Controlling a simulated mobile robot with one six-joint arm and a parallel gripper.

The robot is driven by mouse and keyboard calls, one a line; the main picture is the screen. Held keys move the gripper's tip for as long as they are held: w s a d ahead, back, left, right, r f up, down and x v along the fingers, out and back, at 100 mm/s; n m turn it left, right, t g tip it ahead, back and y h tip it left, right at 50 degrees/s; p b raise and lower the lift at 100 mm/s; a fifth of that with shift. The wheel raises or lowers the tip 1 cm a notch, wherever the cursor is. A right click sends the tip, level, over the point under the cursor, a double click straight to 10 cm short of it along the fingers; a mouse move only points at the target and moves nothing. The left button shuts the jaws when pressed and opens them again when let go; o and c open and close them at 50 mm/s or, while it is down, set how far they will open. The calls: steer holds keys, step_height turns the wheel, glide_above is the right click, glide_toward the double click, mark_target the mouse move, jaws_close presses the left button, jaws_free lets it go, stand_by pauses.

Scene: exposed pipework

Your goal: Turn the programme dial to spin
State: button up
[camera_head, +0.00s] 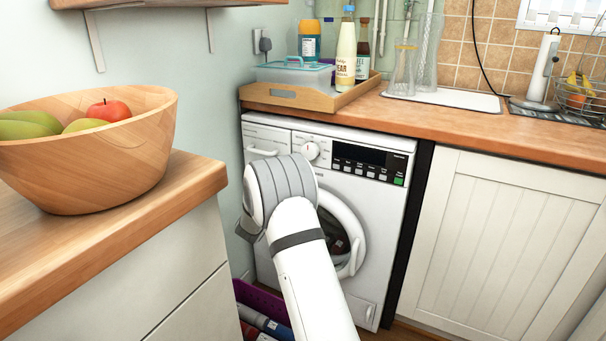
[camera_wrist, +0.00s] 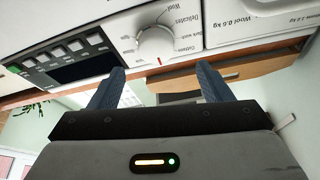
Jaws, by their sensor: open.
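The programme dial (camera_head: 311,151) is a round white knob on the upper front of the white washing machine (camera_head: 382,213), left of the dark display. In the wrist view the panel appears upside down, and the dial (camera_wrist: 156,44) has a red mark at its lower edge. In the head view my arm hides the gripper.
A wooden counter (camera_head: 473,130) overhangs the machine and carries a wooden tray (camera_head: 292,97) with bottles. A wooden fruit bowl (camera_head: 110,160) stands on the near left counter. A purple crate (camera_head: 262,301) is on the floor beside my arm. A white cupboard (camera_head: 497,235) is on the right.

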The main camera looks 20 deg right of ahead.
mark_target(310, 151)
steer(key=b+x, duration=0.1)
steer(key=x, duration=0.6)
steer(key=shift+d+b, duration=0.35)
steer(key=shift+d, duration=0.1)
steer(key=shift+c, duration=0.4)
steer(key=shift+f, duration=0.1)
steer(key=c, duration=0.9)
steer(key=shift+a+m+g+h, duration=0.1)
steer(key=shift+m+g+h, duration=0.2)
steer(key=shift+m, duration=0.1)
